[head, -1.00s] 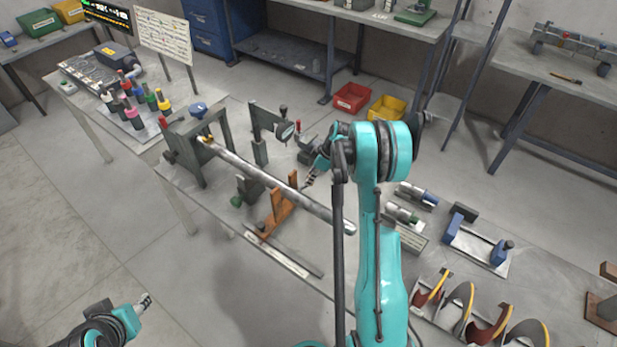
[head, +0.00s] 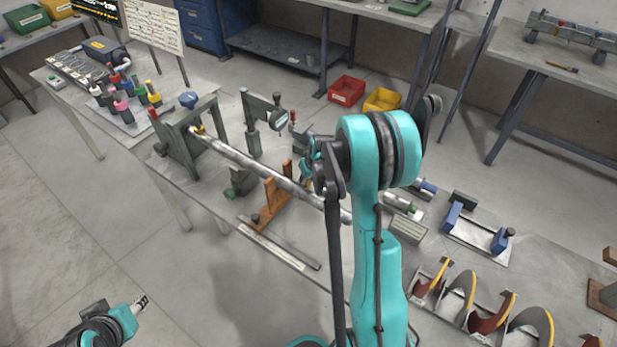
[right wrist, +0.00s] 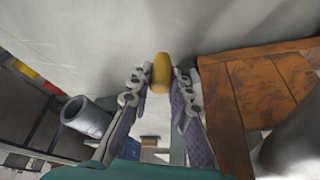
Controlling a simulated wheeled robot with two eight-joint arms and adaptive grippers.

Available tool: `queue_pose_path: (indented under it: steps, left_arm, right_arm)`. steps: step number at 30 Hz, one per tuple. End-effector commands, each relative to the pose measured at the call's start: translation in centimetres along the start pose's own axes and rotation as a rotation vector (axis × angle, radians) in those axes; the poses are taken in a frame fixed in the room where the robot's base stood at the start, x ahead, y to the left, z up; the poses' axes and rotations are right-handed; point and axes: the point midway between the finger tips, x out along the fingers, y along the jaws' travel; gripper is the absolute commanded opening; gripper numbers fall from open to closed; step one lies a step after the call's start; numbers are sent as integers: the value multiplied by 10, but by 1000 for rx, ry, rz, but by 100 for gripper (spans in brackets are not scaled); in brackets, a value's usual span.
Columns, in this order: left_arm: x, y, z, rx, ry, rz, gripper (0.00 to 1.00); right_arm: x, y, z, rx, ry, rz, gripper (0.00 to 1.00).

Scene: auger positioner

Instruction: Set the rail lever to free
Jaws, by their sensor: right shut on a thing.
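An orange carriage (head: 268,205) stands on the bench beneath a long metal tube (head: 265,170). It also shows at the right of the right wrist view (right wrist: 255,90). A yellow knob (right wrist: 161,72), apparently the rail lever's end, sits between the fingertips of my right gripper (right wrist: 160,82), which is shut on it. In the head view my right gripper (head: 306,178) is just right of the carriage, partly hidden by my arm. The lever's shaft and its setting are hidden. My left gripper (head: 141,303) is at lower left, away from the bench; its fingers are too small to judge.
The tube runs from a grey stand (head: 180,145) past the carriage to behind my right arm. A green-grey post (head: 251,135) stands behind the tube. Coloured bottles (head: 125,95) crowd the left end. Curved auger pieces (head: 490,310) lie at lower right. Floor is clear at left.

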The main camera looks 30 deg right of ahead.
Motion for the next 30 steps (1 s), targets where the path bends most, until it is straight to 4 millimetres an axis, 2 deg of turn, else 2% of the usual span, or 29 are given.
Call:
queue_pose_path:
  steps: [12,26,27,28,30]
  left_arm:
    - [4,0,3,0,0,0,40]
    - [4,0,3,0,0,0,40]
    - [4,0,3,0,0,0,40]
    - [4,0,3,0,0,0,40]
    - [4,0,3,0,0,0,40]
  right_arm:
    - [-2,-7,5,128,-1,51,0]
    - [-2,-7,5,136,-2,55,0]
    - [-2,-7,5,136,-2,55,29]
    - [-2,-7,5,135,-1,55,37]
    - [-2,-7,5,135,-1,55,40]
